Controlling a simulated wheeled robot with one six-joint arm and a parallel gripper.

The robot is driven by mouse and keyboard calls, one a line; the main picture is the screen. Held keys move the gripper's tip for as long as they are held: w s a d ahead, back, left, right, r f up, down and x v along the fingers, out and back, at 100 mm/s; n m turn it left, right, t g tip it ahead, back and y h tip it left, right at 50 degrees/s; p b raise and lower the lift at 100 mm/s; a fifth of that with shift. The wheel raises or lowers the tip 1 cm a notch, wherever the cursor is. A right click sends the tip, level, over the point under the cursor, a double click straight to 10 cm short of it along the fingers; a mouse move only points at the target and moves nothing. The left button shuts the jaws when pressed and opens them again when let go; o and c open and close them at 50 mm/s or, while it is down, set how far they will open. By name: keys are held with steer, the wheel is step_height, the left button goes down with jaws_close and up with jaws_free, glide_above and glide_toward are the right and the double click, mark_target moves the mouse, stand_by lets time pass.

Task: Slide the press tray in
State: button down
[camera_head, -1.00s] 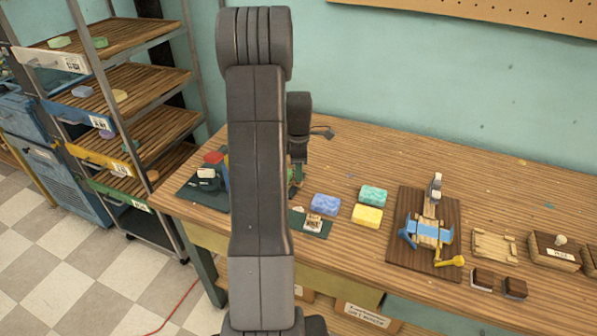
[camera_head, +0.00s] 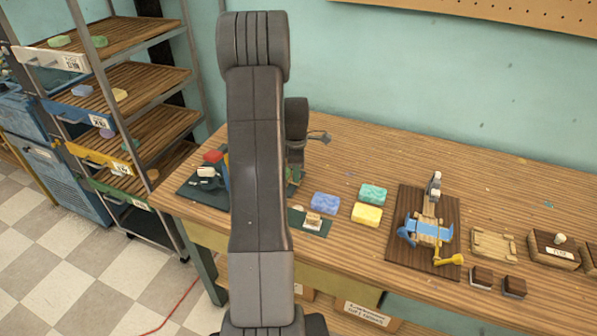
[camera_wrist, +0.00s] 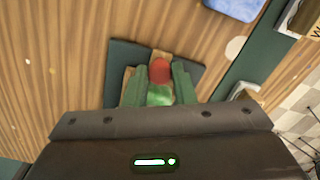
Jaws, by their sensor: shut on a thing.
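In the wrist view my gripper (camera_wrist: 158,80) points down with its two green fingers on either side of a red knob (camera_wrist: 160,70) and a green piece (camera_wrist: 159,95). It is shut on the piece between the fingers, which I take to be the press tray's handle, though I cannot be sure. Light wood (camera_wrist: 161,54) shows behind the knob, over a dark green plate (camera_wrist: 118,53). In the head view my arm hides most of the gripper and the held piece. A device with a red top (camera_head: 213,156) stands left of my arm, partly hidden.
A blue soap (camera_head: 325,203), a teal soap (camera_head: 373,194) and a yellow soap (camera_head: 367,216) lie right of my arm. A dark board (camera_head: 413,258) bears a blue and wooden fixture. A wooden tray (camera_head: 494,243) lies farther right. A shelf rack (camera_head: 128,85) stands at the left.

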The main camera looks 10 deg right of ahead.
steer(key=w+a, duration=0.1)
steer(key=a, duration=0.1)
steer(key=w+a, duration=0.3)
steer(key=a, duration=0.1)
steer(key=shift+w+a, duration=0.2)
steer(key=shift+r, duration=0.1)
steer(key=c, duration=1.2)
jaws_free()
step_height(320, 180, up, 14)
steer(key=b, duration=0.1)
steer(key=shift+d, duration=0.1)
